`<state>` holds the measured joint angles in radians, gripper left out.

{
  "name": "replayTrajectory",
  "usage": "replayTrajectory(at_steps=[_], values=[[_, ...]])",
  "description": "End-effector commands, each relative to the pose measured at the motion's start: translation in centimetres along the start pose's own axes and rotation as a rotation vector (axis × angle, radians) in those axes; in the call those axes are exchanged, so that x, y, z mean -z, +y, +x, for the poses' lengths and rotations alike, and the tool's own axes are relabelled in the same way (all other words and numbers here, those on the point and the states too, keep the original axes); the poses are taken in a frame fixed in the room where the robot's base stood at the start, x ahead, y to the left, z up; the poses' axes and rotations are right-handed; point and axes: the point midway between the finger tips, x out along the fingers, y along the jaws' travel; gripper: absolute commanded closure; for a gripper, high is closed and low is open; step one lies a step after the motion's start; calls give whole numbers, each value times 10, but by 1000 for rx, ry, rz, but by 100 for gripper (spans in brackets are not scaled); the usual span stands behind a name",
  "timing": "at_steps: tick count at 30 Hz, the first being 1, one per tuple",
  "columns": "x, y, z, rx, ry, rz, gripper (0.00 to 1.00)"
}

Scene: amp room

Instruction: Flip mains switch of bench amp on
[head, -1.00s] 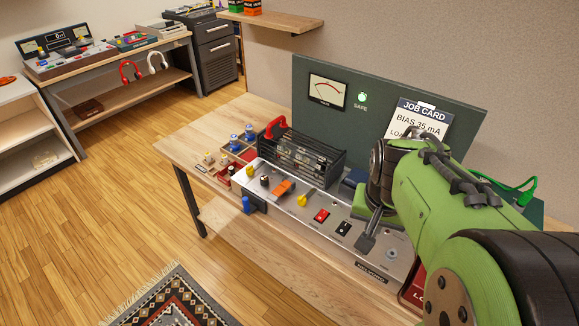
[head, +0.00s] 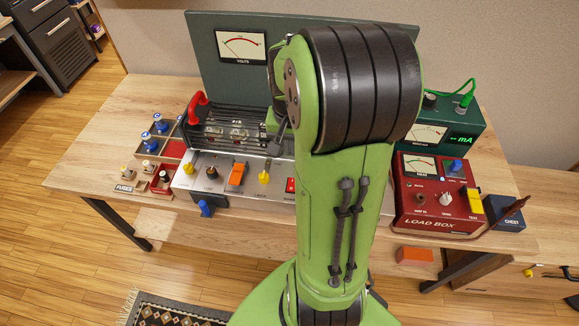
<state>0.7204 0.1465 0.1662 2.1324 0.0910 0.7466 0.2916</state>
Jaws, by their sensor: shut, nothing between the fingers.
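The bench amp (head: 222,192) stands on the bench with a silver control panel and a dark caged top with a red handle (head: 197,104). I cannot read which control is the mains switch. My arm hides the right part of the panel. My gripper (head: 278,142) shows only partly beside my arm, a dark shut tip over the back edge of the panel, right of the orange part. It holds nothing.
A green backboard with a volts meter (head: 241,46) stands behind the amp. Small trays with blue-topped parts (head: 160,123) lie to its left. A red load box (head: 440,200), a green mA meter (head: 459,138) and a blue chest (head: 508,216) are at the right.

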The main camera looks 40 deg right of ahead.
Motion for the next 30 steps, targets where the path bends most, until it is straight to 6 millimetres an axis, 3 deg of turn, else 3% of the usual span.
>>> replayTrajectory(at_steps=[18, 23, 30], values=[[-2, 0, 124, -1, -5, 0, 100], [-1, 0, 137, -1, -3, 0, 100], [-1, 0, 138, 0, -1, -1, 100]])
